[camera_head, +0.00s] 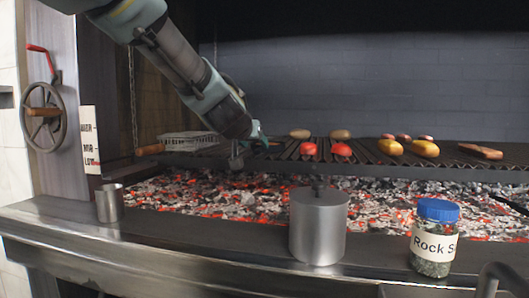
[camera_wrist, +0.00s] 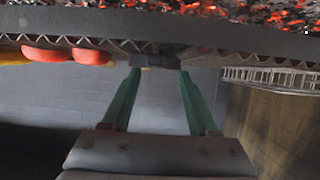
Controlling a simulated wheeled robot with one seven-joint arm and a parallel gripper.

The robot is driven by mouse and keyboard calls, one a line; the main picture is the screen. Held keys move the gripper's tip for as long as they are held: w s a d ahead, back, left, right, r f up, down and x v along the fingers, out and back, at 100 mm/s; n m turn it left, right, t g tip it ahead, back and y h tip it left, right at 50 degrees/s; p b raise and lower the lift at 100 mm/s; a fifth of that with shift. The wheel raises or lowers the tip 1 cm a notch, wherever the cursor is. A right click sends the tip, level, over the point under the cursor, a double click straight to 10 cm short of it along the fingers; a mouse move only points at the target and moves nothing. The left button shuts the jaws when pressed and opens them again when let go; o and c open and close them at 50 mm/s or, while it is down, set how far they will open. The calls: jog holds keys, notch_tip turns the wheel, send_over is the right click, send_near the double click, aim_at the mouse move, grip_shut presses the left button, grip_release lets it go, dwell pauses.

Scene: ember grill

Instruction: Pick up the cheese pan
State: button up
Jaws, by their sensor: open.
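My gripper (camera_head: 240,154) is at the front edge of the grill grate, left of the tomatoes. In the wrist view its two green fingers (camera_wrist: 159,71) are spread apart. A small dark block (camera_wrist: 157,61) shows at the grate's edge between and just beyond the fingertips. I cannot tell whether it is the pan's handle or touches the fingers. A low dark shape (camera_head: 264,145) lies on the grate just right of my gripper in the head view. It may be the cheese pan, but it is partly hidden by my gripper and no cheese is clear.
A wire basket (camera_head: 188,141) with a wooden handle is left of my gripper. Red tomatoes (camera_head: 341,150) and yellow peppers (camera_head: 424,149) lie to the right. A steel canister (camera_head: 319,228), a small cup (camera_head: 110,203) and a rock salt jar (camera_head: 434,238) stand on the front ledge. Embers glow below.

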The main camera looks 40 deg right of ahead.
aim_at(261, 148)
jog(key=shift+s+d+b+x, duration=0.1)
jog(key=shift+s+b+x, duration=0.1)
jog(key=shift+x, duration=1.15)
jog(key=shift+s+d+b+x, duration=0.1)
jog(key=shift+d+b+x, duration=0.1)
jog(key=shift+x, duration=1.1)
grip_shut()
jog(key=shift+r, duration=0.15)
